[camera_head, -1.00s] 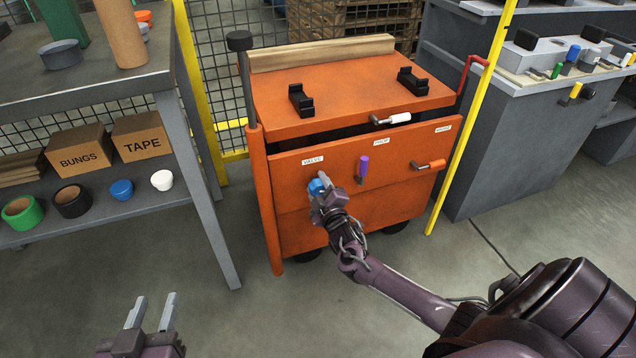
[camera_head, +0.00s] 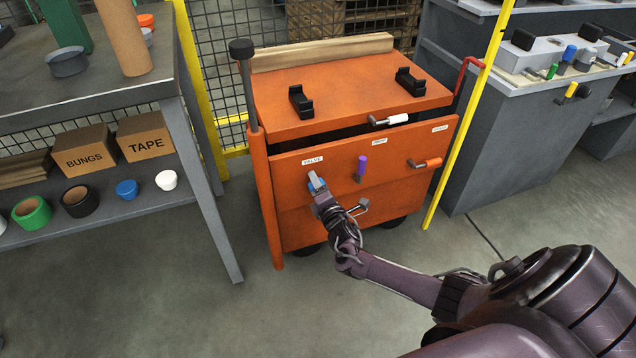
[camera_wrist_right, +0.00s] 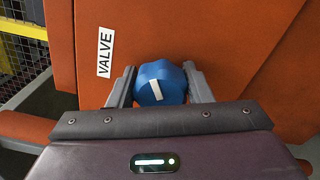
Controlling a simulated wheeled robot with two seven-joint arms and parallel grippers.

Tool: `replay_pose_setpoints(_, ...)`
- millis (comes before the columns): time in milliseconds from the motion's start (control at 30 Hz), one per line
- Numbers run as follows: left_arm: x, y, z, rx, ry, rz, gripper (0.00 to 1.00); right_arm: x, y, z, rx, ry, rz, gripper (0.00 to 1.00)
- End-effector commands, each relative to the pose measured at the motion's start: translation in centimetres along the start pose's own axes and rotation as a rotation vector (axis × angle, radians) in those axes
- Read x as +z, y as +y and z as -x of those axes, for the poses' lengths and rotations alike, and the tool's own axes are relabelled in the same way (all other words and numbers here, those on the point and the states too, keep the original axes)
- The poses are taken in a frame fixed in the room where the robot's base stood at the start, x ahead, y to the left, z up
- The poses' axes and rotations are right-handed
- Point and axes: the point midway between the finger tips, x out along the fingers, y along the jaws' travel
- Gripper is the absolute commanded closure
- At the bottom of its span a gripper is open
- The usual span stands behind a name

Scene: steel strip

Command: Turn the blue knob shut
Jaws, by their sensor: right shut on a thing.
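The blue knob (camera_wrist_right: 168,72) is on the front of the orange cart, beside the VALVE label (camera_wrist_right: 105,52). A white mark (camera_wrist_right: 155,90) on its face runs roughly in line with the label's lettering. My right gripper (camera_wrist_right: 160,88) is shut on the knob, one finger on each side of it in the right wrist view. In the head view the right gripper (camera_head: 317,183) hides most of the knob, and only a little blue shows. My left gripper is out of view.
The orange cart (camera_head: 350,95) also has a purple handle (camera_head: 362,166), an orange-grip lever (camera_head: 432,162) and a white-grip handle (camera_head: 398,118) near my right gripper. A grey bench (camera_head: 110,105) stands left, and a yellow post (camera_head: 462,130) stands right.

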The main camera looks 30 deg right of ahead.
Motion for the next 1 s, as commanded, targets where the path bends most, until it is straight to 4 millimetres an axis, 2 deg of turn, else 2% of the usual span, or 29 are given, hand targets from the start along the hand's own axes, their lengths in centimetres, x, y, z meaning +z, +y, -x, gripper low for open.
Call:
replay_pose_setpoints(600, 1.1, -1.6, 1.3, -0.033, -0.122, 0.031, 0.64, -0.1, 0.2, 0.0, -0.001, 0.003, 0.586, 0.77)
replay_pose_setpoints(1000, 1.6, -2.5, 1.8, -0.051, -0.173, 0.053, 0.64, -0.2, 0.2, 0.1, -0.002, 0.003, 0.879, 0.77)
